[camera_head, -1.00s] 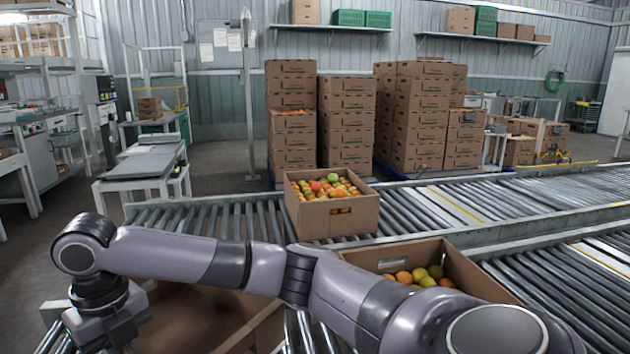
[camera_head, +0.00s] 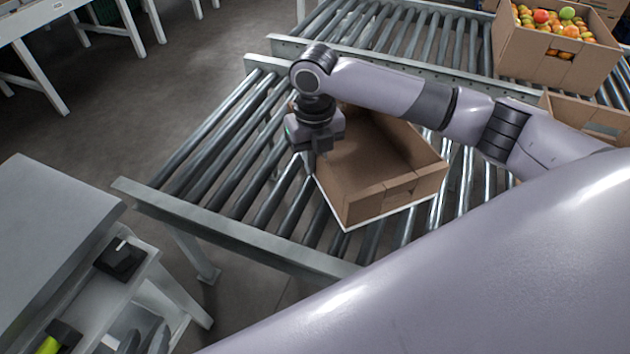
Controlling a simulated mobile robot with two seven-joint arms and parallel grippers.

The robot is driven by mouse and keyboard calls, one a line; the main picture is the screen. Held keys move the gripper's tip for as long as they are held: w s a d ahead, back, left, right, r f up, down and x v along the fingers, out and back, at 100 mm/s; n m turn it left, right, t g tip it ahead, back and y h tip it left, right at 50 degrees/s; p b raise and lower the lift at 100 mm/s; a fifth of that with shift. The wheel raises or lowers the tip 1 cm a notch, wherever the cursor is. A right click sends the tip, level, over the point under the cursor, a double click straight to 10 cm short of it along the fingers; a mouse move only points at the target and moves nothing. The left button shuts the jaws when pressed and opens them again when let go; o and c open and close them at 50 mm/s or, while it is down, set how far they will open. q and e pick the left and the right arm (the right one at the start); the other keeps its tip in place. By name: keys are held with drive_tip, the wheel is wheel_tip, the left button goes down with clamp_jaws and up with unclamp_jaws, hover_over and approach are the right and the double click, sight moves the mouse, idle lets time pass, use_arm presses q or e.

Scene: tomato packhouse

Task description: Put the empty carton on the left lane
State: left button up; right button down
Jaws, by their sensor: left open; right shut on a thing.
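The empty carton (camera_head: 385,190) is an open brown box, turned at an angle over the rollers of the near conveyor (camera_head: 225,225). I see its bare inside and a white edge along its lower near side. I cannot tell whether its base rests fully on the rollers. My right gripper (camera_head: 309,164), on the arm reaching in from the right, points down at the carton's left corner and is shut on the wall there. One finger shows outside; the other is hidden. My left gripper is out of view.
A carton of tomatoes (camera_head: 552,58) stands at the upper right on the far conveyor. Another carton (camera_head: 590,118) is partly hidden behind my arm. A grey table (camera_head: 55,240) stands at the lower left. Rollers left of the empty carton are bare.

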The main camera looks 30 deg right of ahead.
wheel_tip(320, 180, down, 6)
drive_tip(key=shift+r+b, duration=0.15)
drive_tip(key=shift+b, duration=0.8)
drive_tip(key=c, duration=1.6)
unclamp_jaws()
drive_tip(key=shift+f, duration=0.2)
drive_tip(key=o, duration=0.4)
use_arm(q)
drive_tip(key=shift+w+d+r+h, duration=0.2)
drive_tip(key=shift+d+r+h, duration=0.1)
drive_tip(key=shift+d, duration=0.15)
drive_tip(key=shift+f, duration=0.1)
